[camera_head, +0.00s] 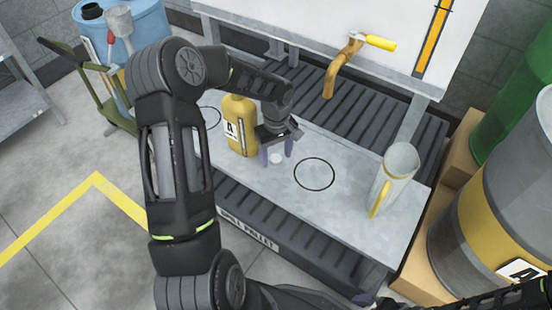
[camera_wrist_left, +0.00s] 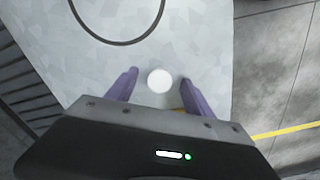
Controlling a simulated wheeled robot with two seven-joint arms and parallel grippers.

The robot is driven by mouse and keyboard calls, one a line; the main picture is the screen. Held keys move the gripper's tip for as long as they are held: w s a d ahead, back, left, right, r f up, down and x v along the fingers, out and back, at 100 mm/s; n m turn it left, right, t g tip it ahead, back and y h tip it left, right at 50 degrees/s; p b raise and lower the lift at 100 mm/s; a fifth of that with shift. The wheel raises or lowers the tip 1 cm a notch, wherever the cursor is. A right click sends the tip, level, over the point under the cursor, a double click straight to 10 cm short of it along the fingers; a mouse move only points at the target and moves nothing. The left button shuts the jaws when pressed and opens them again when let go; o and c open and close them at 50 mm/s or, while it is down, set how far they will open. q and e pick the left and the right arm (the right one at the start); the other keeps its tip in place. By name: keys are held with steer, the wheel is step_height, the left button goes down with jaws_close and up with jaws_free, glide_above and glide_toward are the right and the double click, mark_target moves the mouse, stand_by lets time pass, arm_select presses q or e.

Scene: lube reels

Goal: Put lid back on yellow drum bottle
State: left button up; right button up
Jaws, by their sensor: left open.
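A yellow bottle (camera_head: 240,125) with a label marked A stands on the grey bench top, to the left of my left gripper; its top is partly hidden by my arm. A small white round lid (camera_head: 276,158) lies on the bench, and it also shows in the left wrist view (camera_wrist_left: 159,81). My left gripper (camera_head: 277,157) points down over the lid. Its two purple fingers are open on either side of the lid, which appears between the fingertips (camera_wrist_left: 157,82). Whether they touch it I cannot tell.
A clear jug (camera_head: 395,175) with a yellow handle stands on the bench's right side. A black circle (camera_head: 314,174) marks the bench top. A tap with a yellow handle (camera_head: 375,42) hangs above. A large drum (camera_head: 470,240) stands at right. The bench middle is clear.

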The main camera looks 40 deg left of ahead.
mark_target(276, 159)
arm_select(q)
jaws_close()
stand_by(0.6)
step_height(276, 159, up, 10)
steer(key=p, duration=0.3)
arm_select(e)
steer(key=r, duration=0.3)
steer(key=shift+s+a, duration=0.4)
steer(key=shift+c, duration=0.6)
